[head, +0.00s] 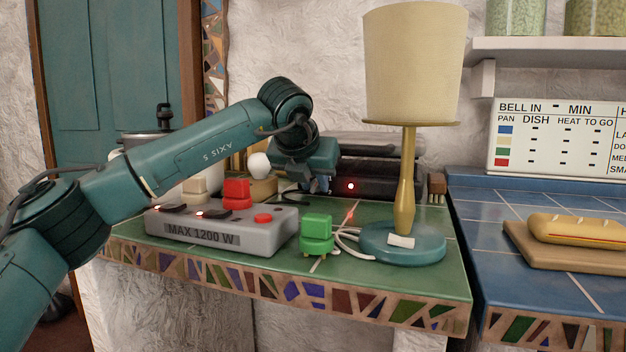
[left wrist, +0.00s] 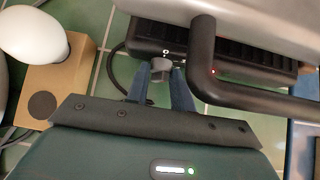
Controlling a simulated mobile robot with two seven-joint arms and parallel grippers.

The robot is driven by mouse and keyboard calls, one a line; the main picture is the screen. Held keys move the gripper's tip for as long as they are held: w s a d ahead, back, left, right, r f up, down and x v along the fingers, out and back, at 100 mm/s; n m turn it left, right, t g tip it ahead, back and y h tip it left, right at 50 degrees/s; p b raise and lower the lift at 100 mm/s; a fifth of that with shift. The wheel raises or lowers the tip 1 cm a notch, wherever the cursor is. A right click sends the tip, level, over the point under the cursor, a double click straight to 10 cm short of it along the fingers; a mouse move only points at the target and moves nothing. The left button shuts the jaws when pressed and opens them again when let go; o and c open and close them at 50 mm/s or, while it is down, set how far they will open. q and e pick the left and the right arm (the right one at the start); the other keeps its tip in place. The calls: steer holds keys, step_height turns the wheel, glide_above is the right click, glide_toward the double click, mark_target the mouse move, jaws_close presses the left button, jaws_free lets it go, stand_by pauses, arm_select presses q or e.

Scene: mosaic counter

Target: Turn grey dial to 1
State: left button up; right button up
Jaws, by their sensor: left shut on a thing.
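The grey dial (left wrist: 160,67) sits on the front of a dark appliance (left wrist: 140,37) with a ribbed body, a black handle and a small red light. A small white mark like a 0 shows just above the dial. My left gripper (left wrist: 161,72) has its blue fingers on both sides of the dial and is shut on it. In the head view my left gripper (head: 318,184) is at the front left of the dark appliance (head: 385,178), and the dial is hidden there. My right gripper is not in view.
A grey power strip (head: 190,234) marked MAX 1200 W, with a red plug (head: 237,193), stands front left. A green plug (head: 316,235) and a lamp (head: 408,190) are to its right. A wooden block with a white bulb (left wrist: 32,35) is left of my gripper.

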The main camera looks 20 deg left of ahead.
arm_select(q)
steer(key=shift+d+m+y+p, duration=0.3)
steer(key=shift+m+y, duration=0.2)
steer(key=shift+y, duration=0.5)
steer(key=shift+d+f+m+t+y, duration=0.1)
steer(key=shift+m+t+y, duration=0.2)
steer(key=shift+m+y, duration=0.65)
steer(key=shift+n+y, duration=0.25)
steer(key=o, duration=1)
